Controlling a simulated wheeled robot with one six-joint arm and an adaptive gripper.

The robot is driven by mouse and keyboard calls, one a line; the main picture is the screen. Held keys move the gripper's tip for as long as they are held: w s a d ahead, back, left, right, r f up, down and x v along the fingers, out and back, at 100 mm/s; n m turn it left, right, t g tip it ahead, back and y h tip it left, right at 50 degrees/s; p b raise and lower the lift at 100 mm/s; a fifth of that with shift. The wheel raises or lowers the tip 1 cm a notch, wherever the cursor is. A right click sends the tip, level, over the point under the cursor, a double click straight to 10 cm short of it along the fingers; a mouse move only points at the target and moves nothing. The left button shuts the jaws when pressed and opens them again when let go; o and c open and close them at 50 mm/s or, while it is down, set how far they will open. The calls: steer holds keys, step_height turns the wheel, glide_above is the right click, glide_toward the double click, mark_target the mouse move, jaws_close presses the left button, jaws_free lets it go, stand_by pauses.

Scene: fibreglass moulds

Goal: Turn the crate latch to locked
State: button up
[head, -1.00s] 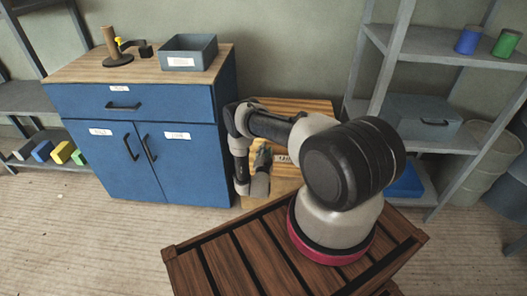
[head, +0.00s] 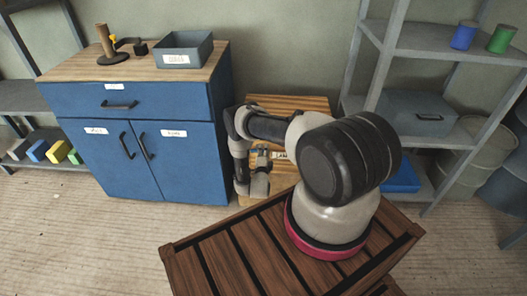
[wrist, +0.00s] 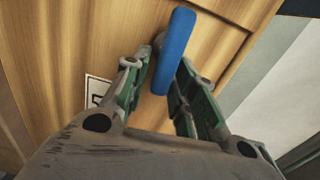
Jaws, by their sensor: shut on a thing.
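The crate latch is a blue bar-like handle (wrist: 176,42) on the pale wooden face of the crate (wrist: 85,35) in the wrist view. My gripper (wrist: 165,62) is shut on it, with one green-padded finger on each side of the handle's lower part. The handle stands nearly upright in this picture, leaning slightly right at the top. The wooden crate (head: 290,103) also shows in the head view behind my arm, which hides much of it. There my gripper is small at the crate's front, and the latch is hard to make out.
A blue cabinet (head: 150,165) stands left of the crate, with a grey bin (head: 185,60) on top. A grey shelf unit (head: 440,58) stands to the right. A brown slatted surface (head: 225,262) lies in front. A white label (wrist: 97,92) is on the crate.

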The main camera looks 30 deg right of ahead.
steer(key=shift+f+m, duration=0.2)
steer(key=shift+m, duration=0.2)
steer(key=o, duration=0.8)
steer(key=v, duration=1.2)
